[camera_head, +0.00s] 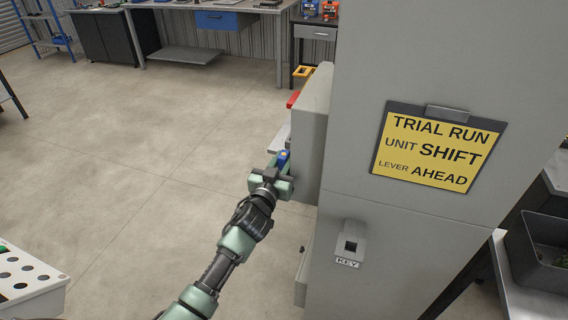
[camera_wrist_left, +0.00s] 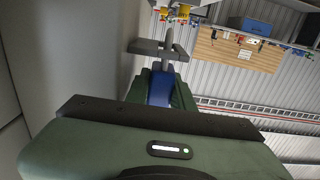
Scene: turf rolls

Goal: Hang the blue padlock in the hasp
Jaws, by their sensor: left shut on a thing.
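My left gripper (camera_head: 281,163) is at the left side face of the grey cabinet's box, shut on the blue padlock (camera_head: 284,156). In the left wrist view the padlock's blue body (camera_wrist_left: 159,88) sits between the green fingers. A grey shackle bar (camera_wrist_left: 169,40) rises above it. A flat grey plate (camera_wrist_left: 146,47), which looks like the hasp, lies across the shackle area; it also shows as a pale plate in the head view (camera_head: 279,141). I cannot tell whether the shackle passes through it. My right gripper is out of view.
The grey cabinet (camera_head: 440,60) fills the right, with a yellow sign (camera_head: 434,147) and a key holder (camera_head: 349,243). A red part (camera_head: 293,99) sticks out above the padlock. Open floor (camera_head: 150,150) lies to the left; a workbench (camera_head: 215,8) stands behind.

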